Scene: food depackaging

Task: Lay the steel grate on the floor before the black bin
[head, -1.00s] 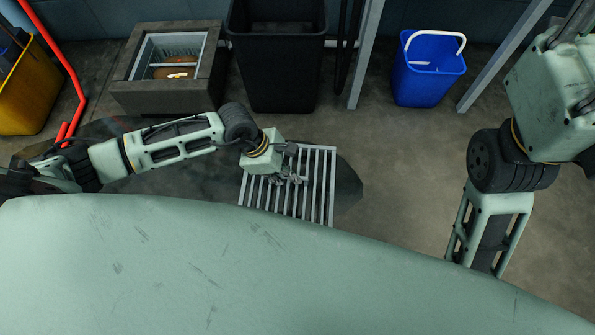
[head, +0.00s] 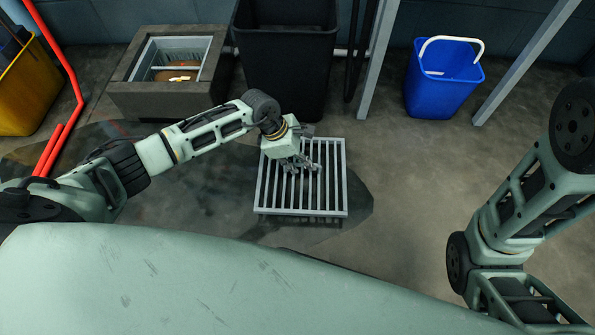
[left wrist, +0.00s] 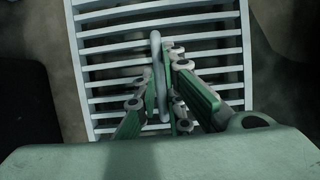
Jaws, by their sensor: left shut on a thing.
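The steel grate (head: 343,185) is a square of parallel light-grey bars, roughly level in front of the black bin (head: 285,70). A narrow gap shows between grate and bin in the head view. My left gripper (head: 308,165) is shut on the grate near its middle. In the left wrist view the fingers (left wrist: 168,90) close about a grey upright handle (left wrist: 157,75) on the grate (left wrist: 220,42). I cannot tell whether the grate touches the floor or hangs just above it. My right arm shows at the right, but its gripper is out of view.
A stone-sided box (head: 165,98) with a metal-framed opening stands left of the bin. A yellow bin (head: 30,90) and red pipe (head: 60,55) are at the far left. A blue bucket (head: 443,85) stands right, between grey posts. Floor around the grate is clear, with a dark patch (head: 360,205) beneath.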

